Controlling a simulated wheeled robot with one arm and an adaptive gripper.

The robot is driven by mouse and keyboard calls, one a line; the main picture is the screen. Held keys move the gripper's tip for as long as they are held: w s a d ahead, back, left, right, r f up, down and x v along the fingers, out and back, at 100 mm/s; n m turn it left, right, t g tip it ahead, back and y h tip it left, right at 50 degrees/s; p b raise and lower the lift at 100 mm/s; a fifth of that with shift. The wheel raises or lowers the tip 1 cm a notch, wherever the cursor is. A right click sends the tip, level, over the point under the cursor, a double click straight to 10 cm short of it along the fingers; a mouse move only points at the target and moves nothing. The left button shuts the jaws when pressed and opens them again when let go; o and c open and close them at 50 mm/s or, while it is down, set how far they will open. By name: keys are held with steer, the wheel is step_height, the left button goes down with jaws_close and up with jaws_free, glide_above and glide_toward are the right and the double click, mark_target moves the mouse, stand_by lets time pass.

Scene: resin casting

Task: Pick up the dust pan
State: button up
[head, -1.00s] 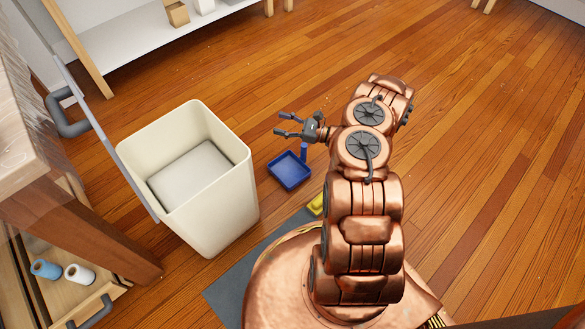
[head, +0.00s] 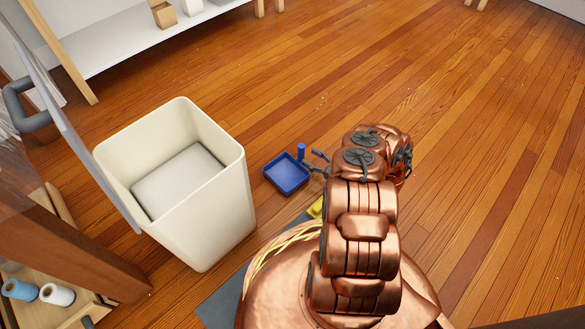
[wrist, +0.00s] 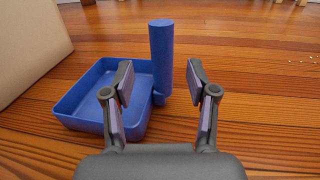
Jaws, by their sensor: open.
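The blue dust pan (head: 287,175) lies on the wooden floor, just right of the white bin, with its short upright handle (head: 301,152) at its far edge. In the wrist view the pan's tray (wrist: 95,98) is at the left and its cylindrical handle (wrist: 161,58) stands upright. My gripper (head: 318,161) is at the pan's right side, low near the floor. In the wrist view my gripper (wrist: 160,88) is open, and the handle appears between the two fingers, nearer the left one. It looks a little beyond the fingertips; I cannot tell whether anything touches.
The open white bin (head: 215,215) holds a pale grey block (head: 180,180). A grey mat (head: 222,300) and a yellow thing (head: 316,208) lie near my base. A white shelf (head: 140,42) stands at the back left. The floor to the right is clear.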

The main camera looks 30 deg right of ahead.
mark_target(301, 151)
steer(key=shift+r+b+x, duration=0.2)
steer(key=shift+b+x, duration=0.5)
steer(key=shift+x, duration=0.6)
steer(key=shift+r+b+x, duration=0.15)
steer(key=shift+b+x, duration=0.5)
steer(key=shift+x, duration=0.65)
steer(key=shift+d, duration=0.1)
jaws_close()
steer(key=shift+w, duration=0.1)
